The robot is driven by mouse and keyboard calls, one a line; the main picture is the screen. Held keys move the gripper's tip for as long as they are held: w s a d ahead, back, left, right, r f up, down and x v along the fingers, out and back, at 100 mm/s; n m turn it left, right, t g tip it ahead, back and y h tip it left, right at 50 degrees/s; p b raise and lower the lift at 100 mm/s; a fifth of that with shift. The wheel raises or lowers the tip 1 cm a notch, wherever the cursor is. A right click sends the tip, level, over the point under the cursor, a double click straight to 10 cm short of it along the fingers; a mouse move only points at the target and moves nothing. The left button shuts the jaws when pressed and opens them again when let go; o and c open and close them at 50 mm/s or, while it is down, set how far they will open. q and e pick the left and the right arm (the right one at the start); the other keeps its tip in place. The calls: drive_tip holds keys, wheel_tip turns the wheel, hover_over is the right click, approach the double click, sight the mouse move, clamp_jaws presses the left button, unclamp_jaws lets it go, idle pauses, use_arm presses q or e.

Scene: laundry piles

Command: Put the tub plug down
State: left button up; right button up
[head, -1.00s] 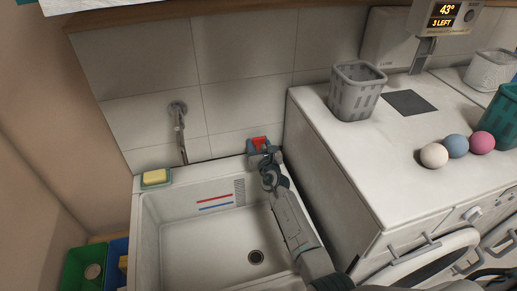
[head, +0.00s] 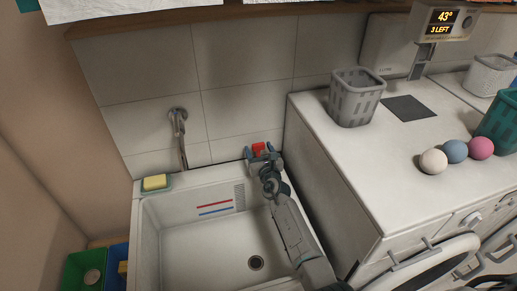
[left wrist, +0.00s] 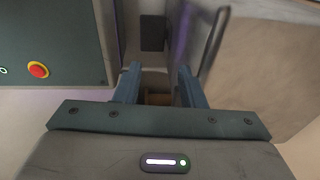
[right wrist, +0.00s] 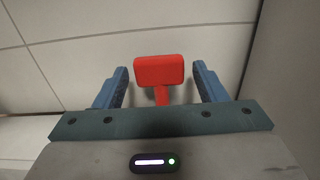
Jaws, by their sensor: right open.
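The red tub plug (head: 259,149) stands at the back right corner of the white sink (head: 150,225), by the tiled wall. In the right wrist view its red block-shaped top and narrower stem (right wrist: 160,72) show between the fingers, with a gap on each side. My right gripper (head: 262,155) is open around the plug; its fingers (right wrist: 160,88) do not touch it. The plug's lower end is hidden behind the gripper body. My left gripper (left wrist: 160,88) shows only in its own wrist view, with fingers apart and nothing visibly held.
A yellow sponge (head: 155,182) lies on the sink's back left corner, near the tap (head: 180,135). The basin is empty around its drain (head: 256,262). A white machine (head: 325,165) stands close on the right, bearing a grey basket (head: 355,98) and coloured balls (head: 455,151).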

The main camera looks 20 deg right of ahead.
drive_tip(key=s+p, duration=0.2)
drive_tip(key=s, duration=0.9)
drive_tip(key=shift+s, duration=0.15)
drive_tip(key=shift+f, duration=0.1)
idle(0.4)
